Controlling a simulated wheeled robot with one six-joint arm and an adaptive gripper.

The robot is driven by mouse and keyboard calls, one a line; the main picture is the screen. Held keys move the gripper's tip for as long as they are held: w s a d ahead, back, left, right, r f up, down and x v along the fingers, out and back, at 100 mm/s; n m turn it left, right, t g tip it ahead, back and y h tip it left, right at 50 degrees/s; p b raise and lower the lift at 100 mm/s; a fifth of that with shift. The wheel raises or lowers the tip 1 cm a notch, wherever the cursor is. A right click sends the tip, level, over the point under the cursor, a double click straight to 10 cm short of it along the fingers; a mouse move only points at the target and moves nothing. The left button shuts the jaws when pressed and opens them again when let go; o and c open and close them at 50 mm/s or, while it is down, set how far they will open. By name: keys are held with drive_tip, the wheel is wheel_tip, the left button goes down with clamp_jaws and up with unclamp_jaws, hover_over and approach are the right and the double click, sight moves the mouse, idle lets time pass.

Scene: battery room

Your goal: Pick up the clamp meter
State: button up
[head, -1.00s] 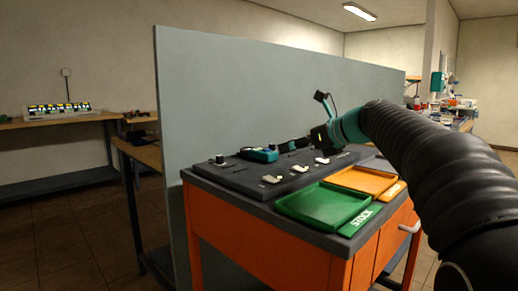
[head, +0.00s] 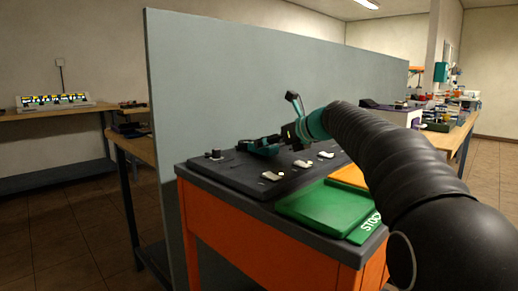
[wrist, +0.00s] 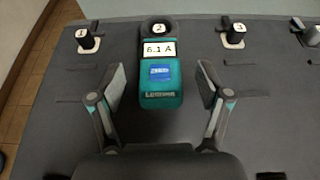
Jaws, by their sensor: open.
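The clamp meter (wrist: 160,80) is a teal and black device with a display reading 6.1 A. It lies on the dark board, with its black ring end around or over the spot numbered 2. In the wrist view my gripper (wrist: 164,88) is open, with one finger on each side of the meter and a gap on both sides. In the head view the meter (head: 258,148) shows small on the board, and my gripper (head: 283,140) is close beside it, partly hiding it.
The dark board (head: 235,175) also carries posts numbered 1 (wrist: 86,40) and 3 (wrist: 235,36). A green STOCK tray (head: 325,207) and an orange tray (head: 350,176) lie at the front right of the cart. A grey panel (head: 240,80) stands behind.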

drive_tip(key=x, duration=0.5)
drive_tip(key=shift+r, duration=0.15)
drive_tip(key=shift+s, duration=0.1)
clamp_jaws()
